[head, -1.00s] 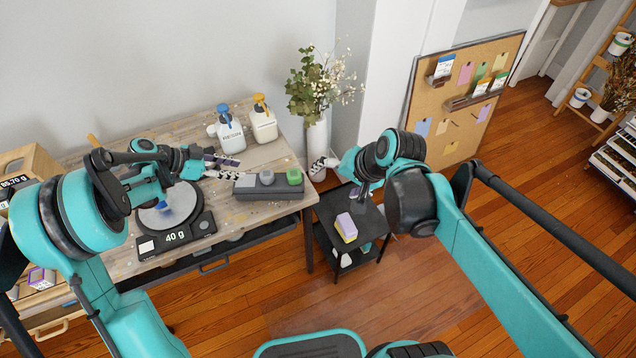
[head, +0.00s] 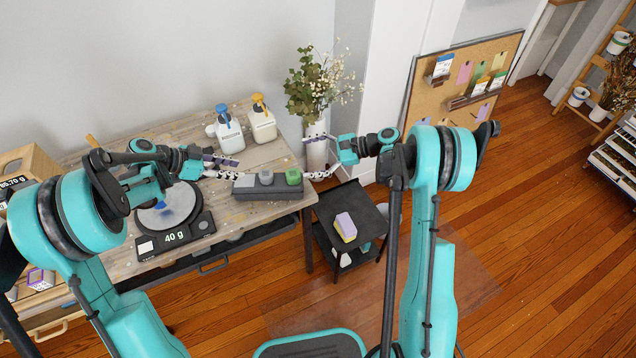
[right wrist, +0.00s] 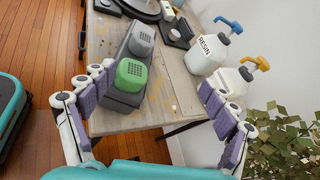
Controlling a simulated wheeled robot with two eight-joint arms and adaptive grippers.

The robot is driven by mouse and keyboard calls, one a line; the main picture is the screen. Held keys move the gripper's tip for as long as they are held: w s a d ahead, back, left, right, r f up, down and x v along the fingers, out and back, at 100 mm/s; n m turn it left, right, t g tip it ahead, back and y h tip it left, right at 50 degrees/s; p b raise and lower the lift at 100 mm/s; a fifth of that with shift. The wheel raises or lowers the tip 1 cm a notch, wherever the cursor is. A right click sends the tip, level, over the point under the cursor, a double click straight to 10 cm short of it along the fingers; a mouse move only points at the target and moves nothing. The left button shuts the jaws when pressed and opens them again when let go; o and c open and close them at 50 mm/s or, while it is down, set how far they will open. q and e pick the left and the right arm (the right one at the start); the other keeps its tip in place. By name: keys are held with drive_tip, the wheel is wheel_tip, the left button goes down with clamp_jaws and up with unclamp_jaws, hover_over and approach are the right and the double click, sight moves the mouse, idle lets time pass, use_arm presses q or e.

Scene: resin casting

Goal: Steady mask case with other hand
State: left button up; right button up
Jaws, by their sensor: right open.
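A long dark grey case (head: 262,191) lies near the front right edge of the workbench. A grey block (head: 245,181) and a green block (head: 293,177) with dotted tops sit on it. In the right wrist view the case (right wrist: 119,98) points toward me, green block nearest. My right gripper (head: 308,156) is open and empty at the bench's right end, apart from the case. In the right wrist view its fingers (right wrist: 150,80) spread wide to either side of the green end. My left gripper (head: 238,168) is open just behind the case's left part; contact is unclear.
Two white pump bottles (head: 229,130) stand behind the case. A scale (head: 170,222) reading 40 g is to its left. A vase (head: 316,148) stands beyond my right gripper. A black cart (head: 365,215) with a sponge (head: 345,226) is beside the bench.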

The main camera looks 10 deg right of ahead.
sight(294, 184)
wheel_tip(294, 184, down, 10)
drive_tip(key=s+d+m+y, duration=0.2)
drive_tip(key=m+y, duration=0.1)
drive_tip(key=y, duration=0.1)
drive_tip(key=shift+g, duration=0.5)
drive_tip(key=a, duration=0.7)
drive_tip(key=shift+w+a+f, duration=0.2)
drive_tip(key=shift+w+a, duration=0.05)
drive_tip(key=shift+w, duration=0.1)
drive_tip(key=c, duration=1.4)
use_arm(q)
drive_tip(key=shift+o, duration=0.4)
